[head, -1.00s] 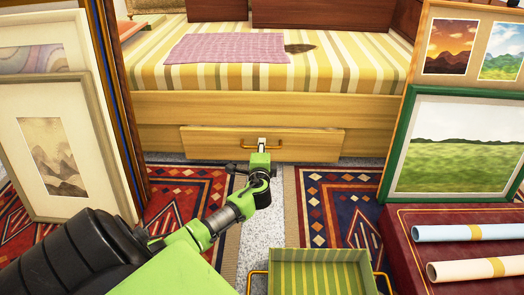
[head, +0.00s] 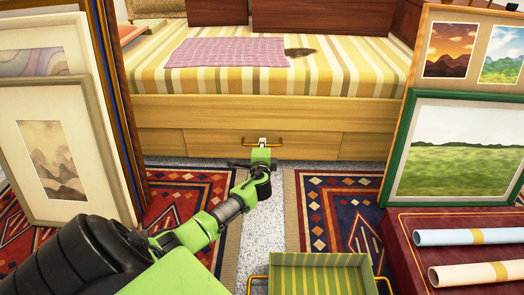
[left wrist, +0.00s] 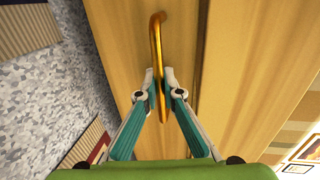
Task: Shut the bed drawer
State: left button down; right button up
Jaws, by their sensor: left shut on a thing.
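The bed drawer (head: 310,146) is a light wood front under the striped bed (head: 340,75). In the head view its face now lies level with the panels on either side, with no gap that I can make out. A brass bar handle (head: 278,143) is at its middle; it also shows in the left wrist view (left wrist: 156,40). My left gripper (head: 262,145) is at the handle, its fingertips (left wrist: 155,80) closed on the bar from both sides. The gripper hides part of the handle in the head view. My right gripper is not in view.
Framed prints lean at the left (head: 60,150) and right (head: 460,145), flanking the space before the bed. A green-striped tray (head: 320,262) with brass handles is at the bottom. Rolled prints (head: 470,237) lie on a red box at right. Patterned rugs (head: 340,205) cover the floor.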

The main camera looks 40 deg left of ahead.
pick_arm(q)
jog(key=shift+w+a+r, duration=0.1)
jog(key=shift+w+a, duration=0.35)
jog(key=shift+a, duration=0.1)
jog(key=c, duration=2.2)
grip_release()
jog(key=shift+w, duration=0.1)
jog(key=shift+d, duration=0.1)
jog(key=shift+s+d, duration=0.35)
jog(key=v, duration=1.1)
jog(key=shift+a, duration=0.1)
